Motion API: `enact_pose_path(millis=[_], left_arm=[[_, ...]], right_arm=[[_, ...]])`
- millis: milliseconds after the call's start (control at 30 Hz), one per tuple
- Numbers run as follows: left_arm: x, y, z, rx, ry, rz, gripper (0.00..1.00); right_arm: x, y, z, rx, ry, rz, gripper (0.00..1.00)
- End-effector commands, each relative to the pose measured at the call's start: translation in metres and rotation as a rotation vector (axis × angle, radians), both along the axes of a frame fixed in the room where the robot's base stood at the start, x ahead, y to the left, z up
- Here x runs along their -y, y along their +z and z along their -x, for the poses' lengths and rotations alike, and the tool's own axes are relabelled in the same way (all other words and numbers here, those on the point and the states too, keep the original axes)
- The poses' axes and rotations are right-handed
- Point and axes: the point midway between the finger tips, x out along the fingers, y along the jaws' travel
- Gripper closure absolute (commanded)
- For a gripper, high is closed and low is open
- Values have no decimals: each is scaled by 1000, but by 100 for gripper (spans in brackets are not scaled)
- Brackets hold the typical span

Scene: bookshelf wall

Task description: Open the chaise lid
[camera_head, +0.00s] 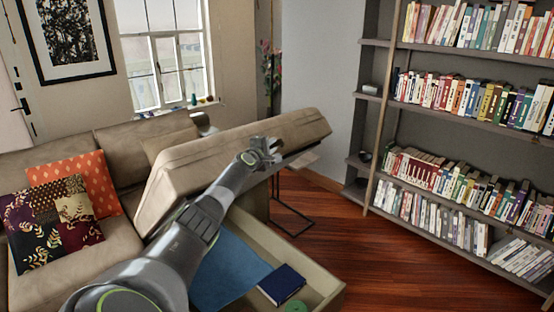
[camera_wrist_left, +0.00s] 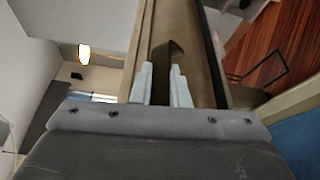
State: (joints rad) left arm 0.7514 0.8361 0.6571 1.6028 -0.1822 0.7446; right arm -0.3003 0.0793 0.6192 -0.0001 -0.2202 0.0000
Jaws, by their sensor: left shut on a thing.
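The chaise lid (camera_head: 225,150) is a thick beige cushion, raised and tilted above the chaise box in the head view. The open storage box (camera_head: 331,296) shows below it, with a blue cloth (camera_head: 228,268), a dark blue book (camera_head: 281,284) and a green round thing (camera_head: 297,306) inside. My left gripper (camera_head: 268,152) is at the lid's near edge, shut on it. In the left wrist view, the fingers (camera_wrist_left: 162,85) close on the lid's edge (camera_wrist_left: 180,50). My right gripper is in neither view.
The sofa (camera_head: 125,240) stands at left with an orange pillow (camera_head: 75,180) and a patterned pillow (camera_head: 48,222). A tall bookshelf (camera_head: 450,120) with a leaning ladder rail fills the right. A thin black-framed stand (camera_head: 291,212) is behind the box. Wood floor (camera_head: 400,260) is clear between box and shelf.

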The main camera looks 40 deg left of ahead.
Motion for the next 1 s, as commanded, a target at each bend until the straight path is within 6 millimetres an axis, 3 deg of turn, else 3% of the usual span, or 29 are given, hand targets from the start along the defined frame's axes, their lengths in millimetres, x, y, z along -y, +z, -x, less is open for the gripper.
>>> enact_pose_path(millis=[233, 667, 700, 733, 1000], left_arm=[[-13, 16, 2, -6, 3, 26, 100], [-14, 18, 2, -5, 3, 29, 100], [-14, 18, 2, -5, 3, 29, 80], [-14, 18, 2, -5, 3, 29, 77], [-14, 19, 2, -3, 2, 29, 77]], right_arm=[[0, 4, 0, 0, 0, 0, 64], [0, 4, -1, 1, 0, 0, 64], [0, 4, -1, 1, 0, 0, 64], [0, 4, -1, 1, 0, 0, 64], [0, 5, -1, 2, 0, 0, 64]])
